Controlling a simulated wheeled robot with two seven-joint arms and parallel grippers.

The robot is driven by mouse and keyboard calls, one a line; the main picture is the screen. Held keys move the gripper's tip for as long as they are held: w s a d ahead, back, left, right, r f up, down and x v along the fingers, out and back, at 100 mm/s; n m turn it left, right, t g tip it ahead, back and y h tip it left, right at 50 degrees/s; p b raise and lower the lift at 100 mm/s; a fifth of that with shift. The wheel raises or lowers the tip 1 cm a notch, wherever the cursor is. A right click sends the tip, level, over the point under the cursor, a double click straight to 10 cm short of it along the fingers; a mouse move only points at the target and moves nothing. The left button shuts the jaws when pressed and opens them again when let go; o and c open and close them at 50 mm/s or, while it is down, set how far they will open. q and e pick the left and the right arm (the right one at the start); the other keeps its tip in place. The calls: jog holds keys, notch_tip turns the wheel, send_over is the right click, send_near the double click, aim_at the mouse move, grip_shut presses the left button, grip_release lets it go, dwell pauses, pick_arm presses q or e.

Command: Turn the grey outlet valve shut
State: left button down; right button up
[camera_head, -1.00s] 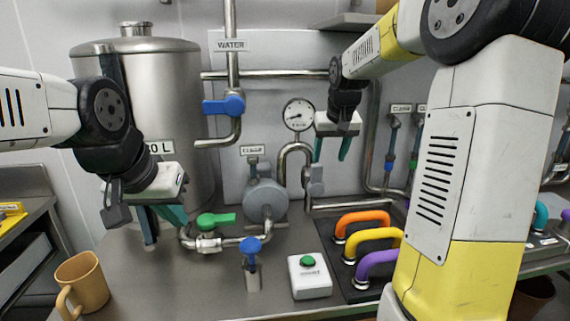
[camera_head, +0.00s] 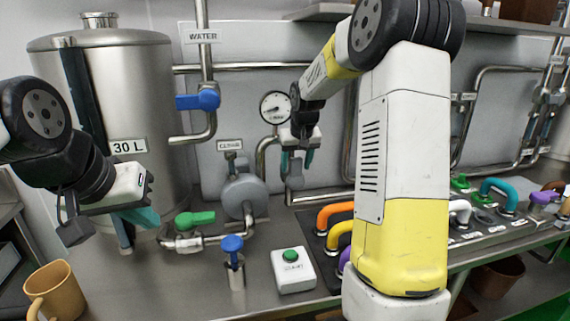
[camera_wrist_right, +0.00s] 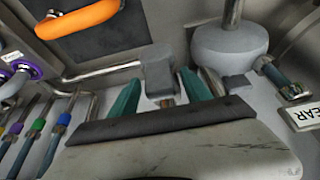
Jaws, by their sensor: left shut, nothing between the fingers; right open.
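The grey outlet valve (camera_head: 294,182) is on the pipe right of the round grey pump (camera_head: 243,194) in the head view. My right gripper (camera_head: 297,161) is open just above it and partly covers it. In the right wrist view, the grey valve handle (camera_wrist_right: 158,72) shows between and beyond the two teal fingers of my right gripper (camera_wrist_right: 160,92). I cannot tell whether the fingers touch it. My left gripper (camera_head: 140,217) is shut and empty in front of the steel tank (camera_head: 125,95).
A green-handled valve (camera_head: 194,219), a blue-handled valve (camera_head: 232,245) and a white box with a green button (camera_head: 293,270) are left of my right arm. Orange handle (camera_head: 333,213) stands near that arm. A tan mug (camera_head: 58,292) is at lower left.

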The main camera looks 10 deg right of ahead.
grip_shut()
dwell(1.4)
